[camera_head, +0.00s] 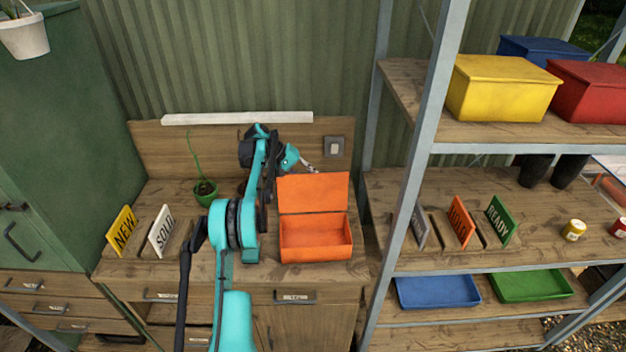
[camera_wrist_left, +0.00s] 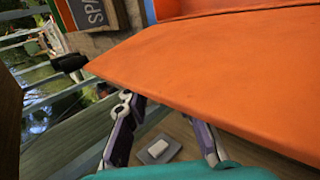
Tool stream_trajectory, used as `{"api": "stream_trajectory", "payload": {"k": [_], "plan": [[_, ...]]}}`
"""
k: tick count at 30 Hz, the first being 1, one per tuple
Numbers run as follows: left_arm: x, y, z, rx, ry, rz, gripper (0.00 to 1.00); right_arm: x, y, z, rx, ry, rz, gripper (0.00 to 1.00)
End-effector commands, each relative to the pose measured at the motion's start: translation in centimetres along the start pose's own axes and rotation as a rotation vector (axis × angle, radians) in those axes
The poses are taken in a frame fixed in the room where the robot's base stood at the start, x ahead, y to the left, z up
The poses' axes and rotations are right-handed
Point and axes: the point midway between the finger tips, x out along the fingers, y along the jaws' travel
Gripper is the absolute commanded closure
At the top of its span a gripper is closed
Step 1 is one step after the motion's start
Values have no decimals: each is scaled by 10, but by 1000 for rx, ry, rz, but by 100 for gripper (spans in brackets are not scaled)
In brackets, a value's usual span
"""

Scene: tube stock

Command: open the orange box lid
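The orange box (camera_head: 315,240) stands on the wooden workbench, and its inside shows. Its lid (camera_head: 314,193) stands raised, roughly upright, at the back edge of the box. My left gripper (camera_head: 309,167) is behind the lid's top edge, partly hidden by it. In the left wrist view the lid (camera_wrist_left: 220,70) fills much of the picture. The two fingers of the left gripper (camera_wrist_left: 163,116) are spread apart with nothing visible between them. I cannot tell whether a finger touches the lid. My right gripper is not in view.
A green pot with a plant (camera_head: 205,192) stands left of my arm. NEW (camera_head: 122,230) and SOLD (camera_head: 161,231) signs stand at the bench's left. A metal shelf post (camera_head: 405,200) rises to the right of the box. The wall with a switch (camera_head: 334,147) is close behind.

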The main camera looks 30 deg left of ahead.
Motion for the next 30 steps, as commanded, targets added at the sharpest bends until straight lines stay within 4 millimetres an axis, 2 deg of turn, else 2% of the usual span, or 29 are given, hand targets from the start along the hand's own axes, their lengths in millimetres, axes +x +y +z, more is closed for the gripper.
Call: {"api": "stream_trajectory", "payload": {"k": [9, 13, 17, 24, 30], "plan": [[0, 1, 0, 0, -1, 1, 61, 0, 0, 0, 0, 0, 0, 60], [-9, 0, 0, -1, 0, 1, 61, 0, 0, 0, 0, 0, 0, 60], [-31, 0, 0, -2, 1, 1, 61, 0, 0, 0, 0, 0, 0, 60], [-85, 0, -1, -2, 0, 1, 61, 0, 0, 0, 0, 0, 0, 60], [-112, 0, -1, -2, 0, 1, 61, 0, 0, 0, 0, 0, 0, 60]]}}
